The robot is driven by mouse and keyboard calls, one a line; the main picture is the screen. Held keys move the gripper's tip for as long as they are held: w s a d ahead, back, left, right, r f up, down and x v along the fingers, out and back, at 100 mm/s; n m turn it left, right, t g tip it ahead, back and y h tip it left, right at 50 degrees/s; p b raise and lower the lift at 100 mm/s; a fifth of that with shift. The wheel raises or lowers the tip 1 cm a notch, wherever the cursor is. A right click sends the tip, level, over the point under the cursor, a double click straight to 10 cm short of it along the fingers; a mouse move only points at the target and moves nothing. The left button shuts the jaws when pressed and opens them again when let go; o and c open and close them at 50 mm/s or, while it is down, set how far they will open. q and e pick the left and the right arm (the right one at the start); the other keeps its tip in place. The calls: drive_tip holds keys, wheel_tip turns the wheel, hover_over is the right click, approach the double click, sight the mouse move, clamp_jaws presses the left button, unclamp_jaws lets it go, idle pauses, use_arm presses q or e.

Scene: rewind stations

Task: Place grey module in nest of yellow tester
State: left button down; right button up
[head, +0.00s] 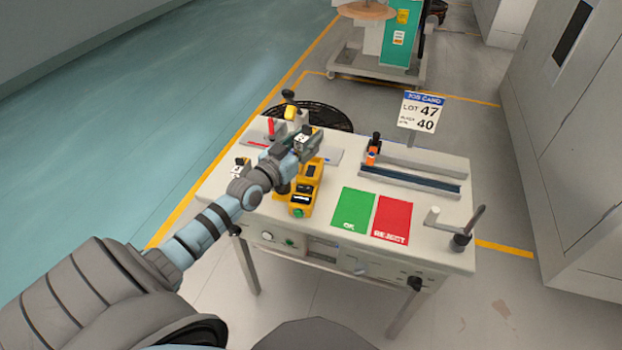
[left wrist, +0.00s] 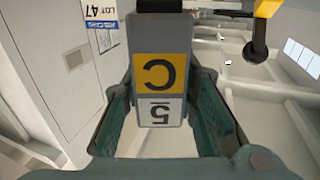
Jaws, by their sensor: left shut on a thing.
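My left gripper (head: 309,143) is shut on the grey module (left wrist: 158,62), over the back part of the table. In the left wrist view the module sits between the two green-padded fingers, with a yellow "C" label and a white "5" label facing the camera. The yellow tester (head: 302,202) stands on the table just below and in front of the gripper in the head view. The gripper and wrist cover part of the tester, and I cannot make out its nest. My right gripper is not in view.
A green OK mat (head: 352,221) and red REJECT mat (head: 392,218) lie right of the tester. Behind them are a dark blue rail (head: 410,179) and a job card (head: 420,111). A crank post (head: 462,241) stands at the front right. A red-handled fixture (head: 271,127) is at back left.

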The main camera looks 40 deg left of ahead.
sight(308, 157)
use_arm(q)
drive_tip(key=f+b, duration=0.1)
drive_tip(key=f, duration=0.2)
drive_tip(key=shift+w, duration=0.2)
wheel_tip(308, 157, down, 4)
drive_tip(key=b, duration=0.3)
drive_tip(key=shift+r+b, duration=0.15)
drive_tip(key=shift+b, duration=0.25)
drive_tip(key=shift+r+p, duration=0.3)
drive_tip(key=shift+f, duration=0.1)
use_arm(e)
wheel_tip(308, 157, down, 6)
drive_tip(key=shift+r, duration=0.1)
use_arm(q)
drive_tip(key=c, duration=1.6)
unclamp_jaws()
drive_tip(key=o, duration=0.3)
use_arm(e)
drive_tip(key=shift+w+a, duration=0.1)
